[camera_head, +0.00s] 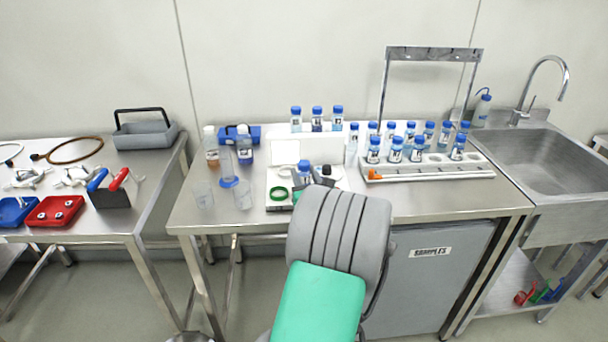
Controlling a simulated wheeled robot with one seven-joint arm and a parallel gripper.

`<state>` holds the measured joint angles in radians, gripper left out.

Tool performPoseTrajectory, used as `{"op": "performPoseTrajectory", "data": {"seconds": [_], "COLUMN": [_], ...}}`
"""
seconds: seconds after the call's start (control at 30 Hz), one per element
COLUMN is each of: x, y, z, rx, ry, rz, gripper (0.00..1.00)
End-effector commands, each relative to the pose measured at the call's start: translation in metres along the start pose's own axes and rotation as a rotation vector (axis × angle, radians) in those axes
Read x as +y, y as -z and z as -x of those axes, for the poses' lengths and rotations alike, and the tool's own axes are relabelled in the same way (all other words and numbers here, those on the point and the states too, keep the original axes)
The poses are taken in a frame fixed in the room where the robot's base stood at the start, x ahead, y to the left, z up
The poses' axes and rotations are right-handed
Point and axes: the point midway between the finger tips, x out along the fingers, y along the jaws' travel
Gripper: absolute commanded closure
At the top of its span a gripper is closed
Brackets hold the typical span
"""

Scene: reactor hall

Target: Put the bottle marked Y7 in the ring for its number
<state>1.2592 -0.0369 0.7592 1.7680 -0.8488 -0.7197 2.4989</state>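Several blue-capped bottles with white labels stand at the back of the middle table; the label marks are too small to read, so I cannot tell which is Y7. One blue-capped bottle (304,168) is right at my gripper (314,178), above or on a white device (279,206). The arm hides most of the gripper and part of this bottle, so I cannot tell whether the fingers hold it. A white rack (470,172) at the right holds bottles and has some empty round places.
Three bottles (317,119) stand on a raised white stand behind the device. A metal frame (433,54) rises behind the rack. A sink (555,160) is at right. The table's front right is clear.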

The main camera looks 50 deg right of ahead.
Motion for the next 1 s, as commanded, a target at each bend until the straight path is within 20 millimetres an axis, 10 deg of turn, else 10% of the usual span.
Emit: {"op": "performPoseTrajectory", "data": {"seconds": [0.57,1.0], "x": [0.0,-0.002], "y": [-0.006,-0.003], "z": [0.0,0.099], "rx": [-0.001,0.0], "ry": [0.0,0.006], "rz": [0.001,0.0], "gripper": [0.41,0.41]}}
